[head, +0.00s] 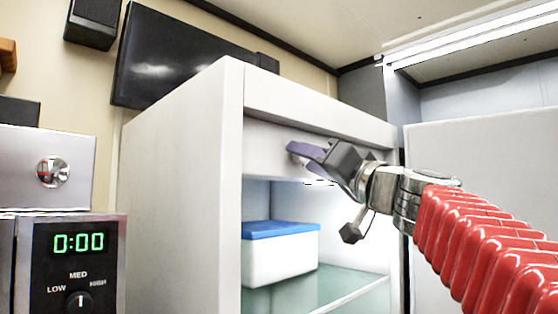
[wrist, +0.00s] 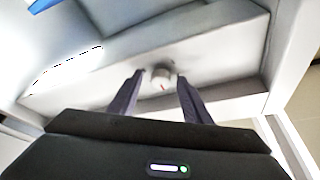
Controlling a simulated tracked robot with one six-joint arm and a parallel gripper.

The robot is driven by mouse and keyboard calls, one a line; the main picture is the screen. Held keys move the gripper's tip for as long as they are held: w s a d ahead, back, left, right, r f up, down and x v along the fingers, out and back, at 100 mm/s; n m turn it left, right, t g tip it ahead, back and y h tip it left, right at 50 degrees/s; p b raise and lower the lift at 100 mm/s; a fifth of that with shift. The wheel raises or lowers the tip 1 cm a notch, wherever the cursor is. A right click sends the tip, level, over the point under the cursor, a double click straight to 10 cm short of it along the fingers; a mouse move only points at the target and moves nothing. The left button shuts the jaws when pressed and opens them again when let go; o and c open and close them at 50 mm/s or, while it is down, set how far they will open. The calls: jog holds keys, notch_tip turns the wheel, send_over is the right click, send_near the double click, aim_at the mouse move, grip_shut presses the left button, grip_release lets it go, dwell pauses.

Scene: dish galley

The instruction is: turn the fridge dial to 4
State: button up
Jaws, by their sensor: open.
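The fridge dial (wrist: 160,75) is a small round pale knob on a white panel in the wrist view. A short reddish mark shows on its lower part; no numbers are readable. My gripper (wrist: 158,82) is open, with one finger on each side of the dial. I cannot tell whether the fingers touch it. In the head view my gripper (head: 305,152) is at the panel under the top of the open white fridge (head: 185,170), and it hides the dial there.
A white box with a blue lid (head: 280,262) stands on the fridge's glass shelf (head: 345,290). A unit with a green 0:00 display and a LOW-MED-HIGH knob (head: 79,301) is at left. A dark screen (head: 185,62) hangs behind the fridge.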

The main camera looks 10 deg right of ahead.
jog(key=shift+d, duration=0.1)
jog(key=c, duration=1)
jog(key=shift+m+h, duration=0.4)
jog(key=shift+m, duration=0.6)
jog(key=shift+c, duration=0.2)
jog(key=shift+s+a+r+m+g+h, duration=0.1)
jog(key=shift+m+g+h, duration=0.4)
jog(key=shift+m, duration=1.35)
jog(key=shift+w+a+r+m+g+h, duration=0.2)
jog(key=shift+m+h, duration=0.65)
jog(key=shift+m, duration=1.05)
jog(key=shift+s+d+r+m+g+h, duration=0.15)
jog(key=shift+m+g+h, duration=0.4)
jog(key=shift+m, duration=1.3)
jog(key=shift+a+f+m, duration=0.15)
jog(key=shift+m, duration=0.15)
